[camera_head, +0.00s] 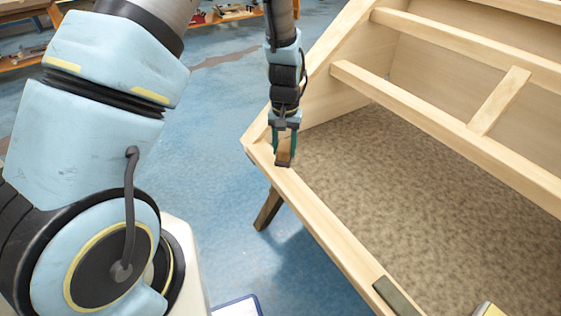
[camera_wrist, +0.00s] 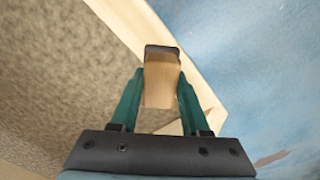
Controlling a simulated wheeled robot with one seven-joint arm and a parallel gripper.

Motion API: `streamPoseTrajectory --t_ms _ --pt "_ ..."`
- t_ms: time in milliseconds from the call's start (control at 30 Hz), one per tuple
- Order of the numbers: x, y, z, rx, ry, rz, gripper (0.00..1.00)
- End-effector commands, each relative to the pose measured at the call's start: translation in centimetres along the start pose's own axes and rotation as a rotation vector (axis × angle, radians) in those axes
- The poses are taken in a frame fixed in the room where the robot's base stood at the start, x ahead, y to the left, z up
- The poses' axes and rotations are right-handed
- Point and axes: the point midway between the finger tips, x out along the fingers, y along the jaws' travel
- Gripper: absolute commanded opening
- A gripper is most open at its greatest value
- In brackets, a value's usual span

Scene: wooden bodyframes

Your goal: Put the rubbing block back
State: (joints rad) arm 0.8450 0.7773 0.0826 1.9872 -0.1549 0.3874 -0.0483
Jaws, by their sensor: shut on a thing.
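The rubbing block (camera_head: 285,157) is a small pale wooden block with a dark pad on its lower end. My gripper (camera_head: 285,140) points down and is shut on it. In the wrist view the block (camera_wrist: 161,84) sits between the two green fingers of my gripper (camera_wrist: 160,90), with its dark end facing away from me. The block is over the near left corner of the wooden bodyframe (camera_head: 330,228). I cannot tell whether its dark end touches the rail. A dark olive flat rectangle (camera_head: 397,297) lies on the near rail, farther down to the right.
The bodyframe has a speckled brown panel (camera_head: 400,190) inside and crossing wooden bars (camera_head: 450,125) above it. A grey and yellow object (camera_head: 488,309) is cut off at the bottom edge. Blue floor (camera_head: 215,160) lies open to the left. A shelf with tools (camera_head: 225,14) stands far behind.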

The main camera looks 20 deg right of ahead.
Motion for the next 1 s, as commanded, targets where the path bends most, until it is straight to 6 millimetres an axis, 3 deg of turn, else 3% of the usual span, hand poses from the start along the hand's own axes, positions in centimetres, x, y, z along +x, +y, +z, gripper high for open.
streamPoseTrajectory --t_ms 500,933,967,1000 --pt "5.7 0.0 0.0 0.001 -0.001 -0.001 0.00" --pt "6.5 0.0 0.0 0.000 0.001 0.000 0.00" --pt "6.4 0.0 0.0 0.000 0.001 0.000 0.48" --pt "6.3 0.0 0.0 0.000 0.001 0.000 0.53"
